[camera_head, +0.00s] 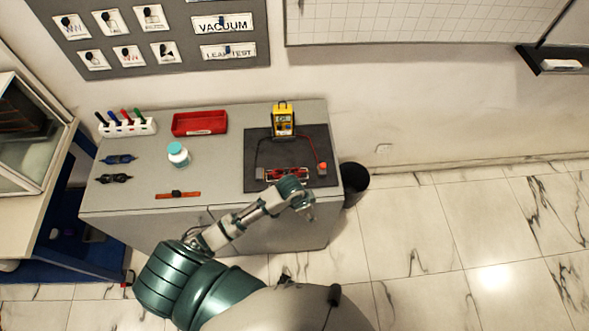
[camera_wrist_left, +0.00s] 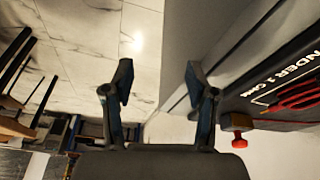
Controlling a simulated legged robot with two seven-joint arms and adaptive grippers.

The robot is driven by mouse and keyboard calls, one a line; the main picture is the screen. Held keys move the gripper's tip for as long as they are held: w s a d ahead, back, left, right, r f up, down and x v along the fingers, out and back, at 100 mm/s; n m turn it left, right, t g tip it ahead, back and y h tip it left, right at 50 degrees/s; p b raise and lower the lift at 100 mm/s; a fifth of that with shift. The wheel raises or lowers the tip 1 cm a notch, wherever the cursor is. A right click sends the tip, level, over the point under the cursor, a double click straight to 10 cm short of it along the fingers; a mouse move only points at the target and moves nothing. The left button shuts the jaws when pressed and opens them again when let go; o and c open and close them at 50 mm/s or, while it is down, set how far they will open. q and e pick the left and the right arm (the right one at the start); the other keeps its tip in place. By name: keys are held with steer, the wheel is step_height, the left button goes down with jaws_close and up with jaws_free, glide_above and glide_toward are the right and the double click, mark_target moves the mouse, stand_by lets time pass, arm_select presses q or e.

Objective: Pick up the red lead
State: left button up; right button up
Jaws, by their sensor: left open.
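A thin red lead (camera_head: 311,147) runs from the yellow meter (camera_head: 283,119) on the dark mat (camera_head: 260,150). A red end piece (camera_head: 322,166) sits at the mat's right side. Another thin red line runs down the meter's left side. My left gripper (camera_head: 308,206) is just beyond the bench's front edge, near the mat, and apart from the lead. In the left wrist view my left gripper (camera_wrist_left: 158,82) is open with nothing between its fingers. A red knob-like piece (camera_wrist_left: 238,131) and red strands (camera_wrist_left: 298,96) show to its right. My right gripper is not in view.
A small framed device (camera_head: 286,174) lies at the mat's front, partly behind my arm. A black bin (camera_head: 355,178) is beside the bench.

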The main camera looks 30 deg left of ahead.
arm_select(q)
steer(key=shift+m+g+y, duration=0.4)
steer(key=shift+m+y, duration=0.1)
steer(key=shift+m, duration=0.4)
steer(key=w+r, duration=0.2)
steer(key=w+a+r, duration=0.1)
steer(key=w+r, duration=0.1)
steer(key=r, duration=0.1)
steer(key=shift+w+r, duration=0.15)
steer(key=w+a+r+m+g+y, duration=0.15)
steer(key=w+a+r, duration=0.35)
steer(key=a+r, duration=0.9)
glide_above(286, 171)
step_height(286, 171, down, 12)
steer(key=shift+d+r, duration=0.15)
steer(key=shift+r, duration=0.1)
steer(key=shift+f, duration=0.25)
step_height(286, 171, down, 5)
steer(key=shift+r, duration=0.2)
steer(key=shift+f, duration=0.25)
steer(key=shift+c, duration=0.5)
jaws_close()
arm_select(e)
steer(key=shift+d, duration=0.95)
